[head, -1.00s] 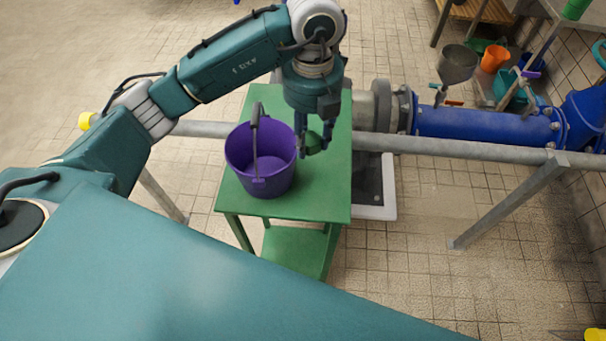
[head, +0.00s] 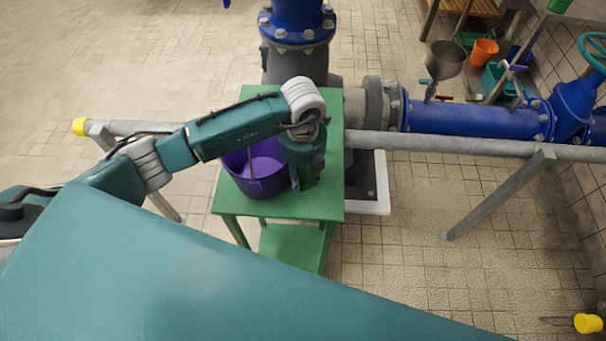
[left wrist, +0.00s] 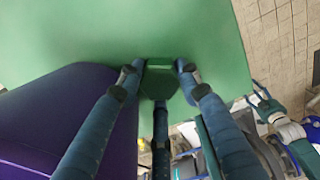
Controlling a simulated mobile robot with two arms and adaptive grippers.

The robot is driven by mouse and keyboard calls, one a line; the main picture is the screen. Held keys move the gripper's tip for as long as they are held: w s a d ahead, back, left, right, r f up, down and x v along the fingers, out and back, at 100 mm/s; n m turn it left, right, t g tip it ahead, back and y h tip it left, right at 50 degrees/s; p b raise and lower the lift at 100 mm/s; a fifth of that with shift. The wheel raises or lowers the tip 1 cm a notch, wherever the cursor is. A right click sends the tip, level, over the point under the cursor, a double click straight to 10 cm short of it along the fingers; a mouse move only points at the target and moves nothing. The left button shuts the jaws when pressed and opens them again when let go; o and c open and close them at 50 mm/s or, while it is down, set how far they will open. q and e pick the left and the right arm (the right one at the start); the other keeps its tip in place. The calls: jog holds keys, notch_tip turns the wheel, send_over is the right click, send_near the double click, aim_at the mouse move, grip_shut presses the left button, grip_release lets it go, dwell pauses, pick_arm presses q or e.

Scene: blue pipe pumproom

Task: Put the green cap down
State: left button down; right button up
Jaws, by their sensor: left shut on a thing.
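My left gripper (head: 303,185) points down over the right part of the green table (head: 325,150), just right of the purple bucket (head: 262,178). In the left wrist view its fingers (left wrist: 160,82) are shut around the green cap (left wrist: 160,79), which lies between the fingertips over the green tabletop. The cap cannot be made out in the head view, where the gripper hides it. I cannot tell whether the cap touches the table. The purple bucket also fills the left of the wrist view (left wrist: 60,115). A teal arm end, perhaps my right gripper (left wrist: 262,100), shows small at the right.
Blue pipe (head: 470,120) with a grey flange runs right behind the table. A grey rail (head: 450,144) passes beside the table. A grey funnel (head: 445,60) and an orange bucket (head: 484,50) stand at the back right. Tabletop in front of the gripper is clear.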

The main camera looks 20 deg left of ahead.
aim_at(303, 177)
pick_arm(q)
jog(key=c, duration=1.2)
grip_release()
jog(key=shift+r, duration=0.1)
notch_tip(303, 177, up, 12)
jog(key=b, duration=0.2)
jog(key=shift+b, duration=0.4)
jog(key=shift+d, duration=0.15)
